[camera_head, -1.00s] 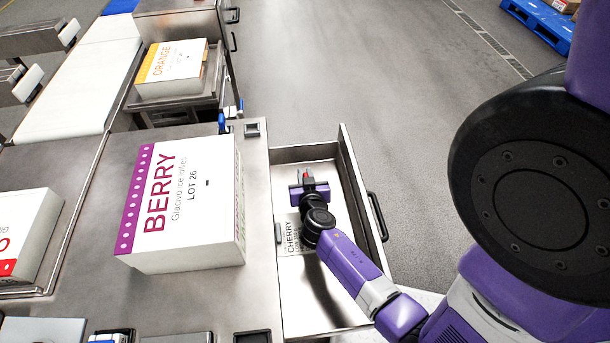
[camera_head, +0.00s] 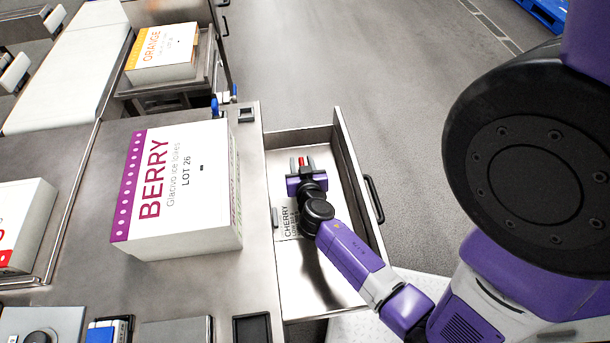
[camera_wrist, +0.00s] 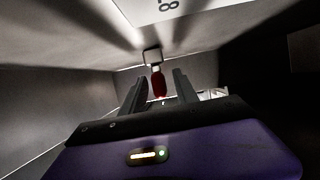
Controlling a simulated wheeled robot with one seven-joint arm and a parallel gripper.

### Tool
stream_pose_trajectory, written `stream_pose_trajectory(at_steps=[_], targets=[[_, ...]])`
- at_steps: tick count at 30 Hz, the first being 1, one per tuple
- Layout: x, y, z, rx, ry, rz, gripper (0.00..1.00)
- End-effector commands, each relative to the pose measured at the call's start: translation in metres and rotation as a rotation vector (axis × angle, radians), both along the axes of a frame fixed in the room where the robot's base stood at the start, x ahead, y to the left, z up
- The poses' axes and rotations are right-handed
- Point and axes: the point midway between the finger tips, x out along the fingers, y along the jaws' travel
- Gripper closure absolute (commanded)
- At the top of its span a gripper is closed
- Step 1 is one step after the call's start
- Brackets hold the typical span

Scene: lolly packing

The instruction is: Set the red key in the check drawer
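The check drawer (camera_head: 327,287) is pulled out, a metal tray to the right of the counter. My gripper (camera_head: 302,161) is down inside its far half. The red key (camera_head: 301,160) shows as a small red piece between my fingers. In the wrist view the red key (camera_wrist: 158,83) stands between my two dark fingers (camera_wrist: 159,88), with a gap on each side, so the gripper looks open. A pale square piece with a dark edge (camera_wrist: 152,57) is at its far end. I cannot tell whether the key touches the drawer floor.
A white card reading CHERRY (camera_head: 288,222) lies in the drawer beside my wrist. A large BERRY box (camera_head: 185,190) stands on the counter to the left. An ORANGE box (camera_head: 163,55) stands farther back. The drawer's near half is clear.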

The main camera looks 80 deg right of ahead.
Motion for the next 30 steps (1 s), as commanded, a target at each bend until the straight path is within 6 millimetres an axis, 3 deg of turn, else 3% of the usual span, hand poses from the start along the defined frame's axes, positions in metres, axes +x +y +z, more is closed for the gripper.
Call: stream_pose_trajectory(at_steps=[6,12,18,30], targets=[[-0.017,0.042,0.015,0.001,0.001,0.002,0.64],[-0.028,0.069,0.028,0.000,0.002,0.002,0.64],[-0.033,0.080,0.035,0.000,0.000,0.001,0.64],[-0.033,0.081,0.036,0.000,0.000,0.000,0.64]])
